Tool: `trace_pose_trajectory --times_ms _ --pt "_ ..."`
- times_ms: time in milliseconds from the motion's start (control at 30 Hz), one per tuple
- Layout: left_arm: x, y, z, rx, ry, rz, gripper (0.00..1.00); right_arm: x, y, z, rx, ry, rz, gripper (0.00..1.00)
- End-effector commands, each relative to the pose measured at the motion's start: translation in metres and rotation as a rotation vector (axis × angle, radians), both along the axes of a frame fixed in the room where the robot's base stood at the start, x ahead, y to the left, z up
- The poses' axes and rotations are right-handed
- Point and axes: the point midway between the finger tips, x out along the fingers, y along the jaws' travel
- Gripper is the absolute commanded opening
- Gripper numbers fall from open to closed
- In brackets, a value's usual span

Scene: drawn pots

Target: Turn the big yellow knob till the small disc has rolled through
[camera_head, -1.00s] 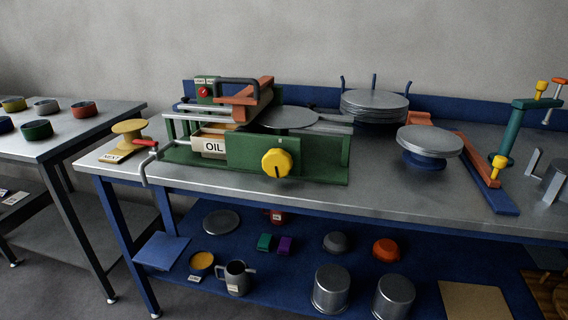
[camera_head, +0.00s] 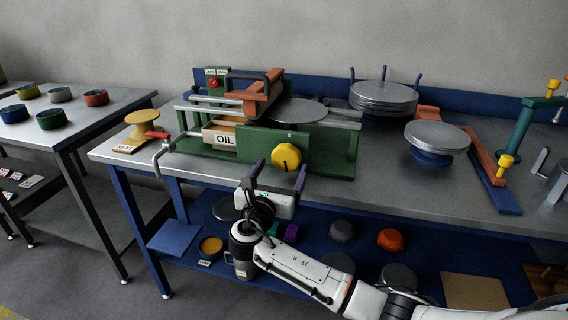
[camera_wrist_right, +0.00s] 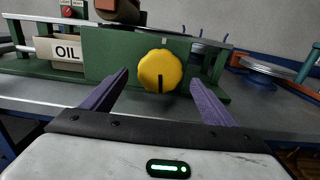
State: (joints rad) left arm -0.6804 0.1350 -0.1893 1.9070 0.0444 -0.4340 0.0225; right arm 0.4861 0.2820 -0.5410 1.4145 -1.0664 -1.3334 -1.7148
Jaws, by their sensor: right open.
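The big yellow knob (camera_head: 286,157) sits on the green front panel of the rolling machine (camera_head: 262,145); its black mark points down in the right wrist view (camera_wrist_right: 160,72). My right gripper (camera_head: 278,178) is open in front of the knob, its two purple fingers apart on either side and below it, not touching as far as I can see. A grey disc (camera_head: 298,111) lies on the machine, at the right of the orange-red roller part (camera_head: 258,92). I cannot tell whether the disc is under the roller. My left gripper is not in view.
A box marked OIL (camera_head: 222,135) and a red-handled crank (camera_head: 160,140) are at the machine's left. A stack of discs (camera_head: 384,97) stands behind right, and more discs (camera_head: 437,136) lie on a blue stand. The bench front between is clear.

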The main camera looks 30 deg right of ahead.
Motion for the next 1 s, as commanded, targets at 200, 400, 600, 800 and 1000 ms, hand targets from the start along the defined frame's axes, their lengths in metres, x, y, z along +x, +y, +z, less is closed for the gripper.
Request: trace_pose_trajectory --times_ms 200,400,600,800,1000 --pt "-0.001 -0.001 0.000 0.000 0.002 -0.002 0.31 0.017 -0.020 0.000 0.001 0.000 0.000 0.80" --pt "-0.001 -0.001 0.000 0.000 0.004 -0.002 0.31 0.021 -0.025 0.000 0.002 0.001 0.001 0.80" --pt "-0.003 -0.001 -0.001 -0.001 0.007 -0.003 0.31 0.021 -0.025 -0.001 0.003 0.000 0.001 0.75" --pt "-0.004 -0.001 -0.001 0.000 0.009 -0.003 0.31 0.021 -0.025 -0.001 0.003 0.000 0.001 0.42" --pt "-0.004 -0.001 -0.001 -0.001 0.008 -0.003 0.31 0.021 -0.025 -0.001 0.009 -0.006 0.000 0.39"
